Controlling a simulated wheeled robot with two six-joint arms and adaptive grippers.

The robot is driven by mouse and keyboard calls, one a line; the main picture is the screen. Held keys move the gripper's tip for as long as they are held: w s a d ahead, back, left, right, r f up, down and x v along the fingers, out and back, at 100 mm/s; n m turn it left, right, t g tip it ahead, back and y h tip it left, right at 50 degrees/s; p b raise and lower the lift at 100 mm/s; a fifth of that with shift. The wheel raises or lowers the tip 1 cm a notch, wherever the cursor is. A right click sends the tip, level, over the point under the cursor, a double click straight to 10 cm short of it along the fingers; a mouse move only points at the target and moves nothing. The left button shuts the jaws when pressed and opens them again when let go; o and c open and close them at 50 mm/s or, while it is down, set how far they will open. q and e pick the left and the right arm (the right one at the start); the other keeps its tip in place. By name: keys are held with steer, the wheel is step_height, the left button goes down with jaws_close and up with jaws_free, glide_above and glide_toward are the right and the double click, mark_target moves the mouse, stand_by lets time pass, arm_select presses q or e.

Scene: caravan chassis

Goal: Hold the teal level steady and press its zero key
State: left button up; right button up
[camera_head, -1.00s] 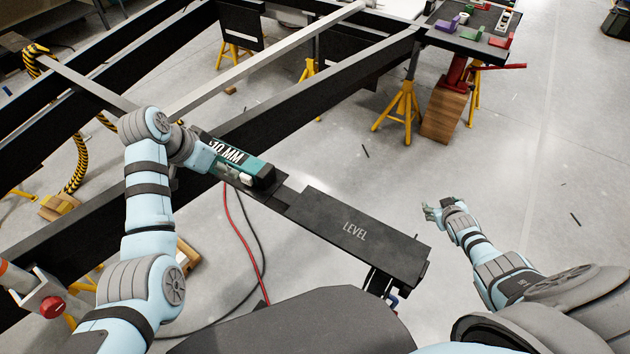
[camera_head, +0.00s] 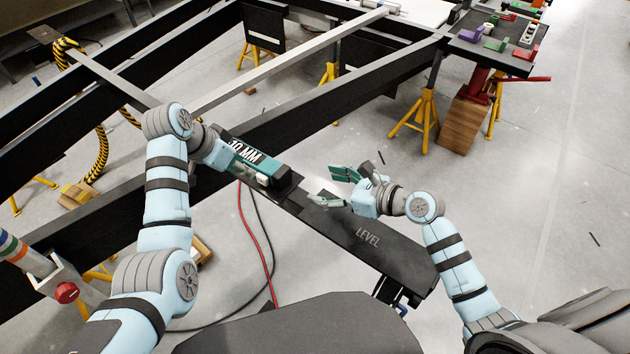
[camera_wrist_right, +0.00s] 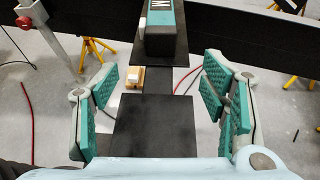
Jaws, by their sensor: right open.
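The teal level (camera_head: 270,168), a dark-ended block with a white "MM" label, lies on a narrow black plate at the chassis beam. It also shows at the top of the right wrist view (camera_wrist_right: 160,42). My left gripper (camera_head: 246,174) is at the level's near left side, seemingly touching it; its fingers are too unclear to tell their opening. My right gripper (camera_head: 336,187) is open and empty, right of the level and apart from it, over the black shelf. Its teal pads stand wide apart in the wrist view (camera_wrist_right: 157,92). I cannot make out the zero key.
The black shelf marked LEVEL (camera_head: 385,248) is bare. Black chassis beams (camera_head: 310,105) cross behind the level. A red cable (camera_head: 252,235) hangs below. A dark tray (camera_head: 480,52) with coloured parts stands at the back right, near yellow stands (camera_head: 420,120). Open floor lies to the right.

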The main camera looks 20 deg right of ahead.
mark_target(285, 177)
steer(key=x, duration=1.4)
steer(key=shift+d, duration=0.1)
steer(key=shift+c, duration=0.2)
steer(key=c, duration=1.5)
steer(key=shift+o, duration=0.2)
arm_select(q)
jaws_close()
